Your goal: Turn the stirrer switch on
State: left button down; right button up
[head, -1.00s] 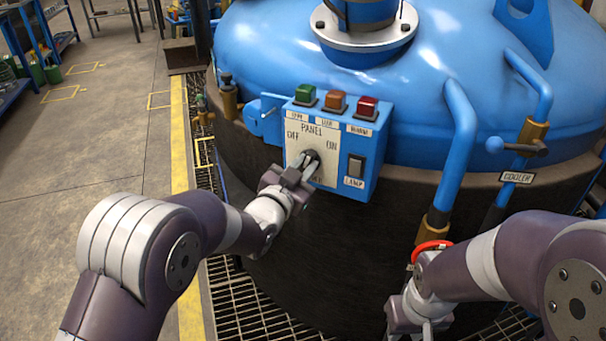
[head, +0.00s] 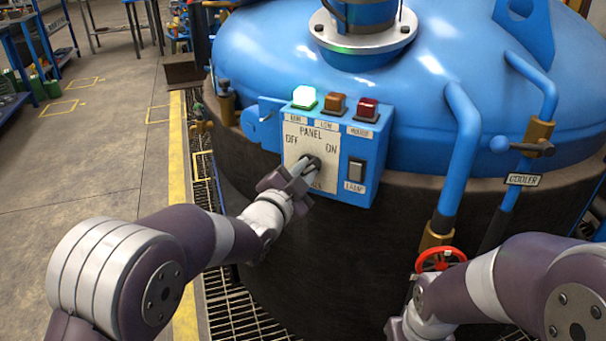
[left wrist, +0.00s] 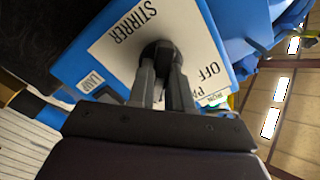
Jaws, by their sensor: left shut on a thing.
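The stirrer switch is a dark round knob (head: 315,161) on the white plate of the blue panel (head: 363,185), between OFF at upper left and ON at right. My left gripper (head: 306,173) is shut on the knob. In the left wrist view its two fingers (left wrist: 163,80) lie on either side of the knob (left wrist: 158,52), beside the STIRRER label. The fingers hide much of the knob, so its pointing direction is hard to read. The green lamp (head: 304,97) on the panel is lit. My right gripper (head: 396,328) is low at the bottom edge, its fingers cut off.
An orange lamp (head: 336,104) and a red lamp (head: 367,109), both unlit, sit beside the green one. A black lamp rocker switch (head: 356,171) is right of the knob. A red handwheel (head: 440,260) is near my right arm. Blue pipes (head: 463,150) rise on the right.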

pick_arm(q)
jog(key=shift+r, duration=0.2)
jog(key=c, duration=1)
grip_release()
jog(key=shift+c, duration=0.2)
jog(key=shift+f, duration=0.15)
jog(key=p+v, duration=0.1)
jog(key=v, duration=1.1)
jog(key=shift+s+p, duration=0.25)
jog(key=shift+p, duration=0.15)
jog(key=shift+a, duration=0.1)
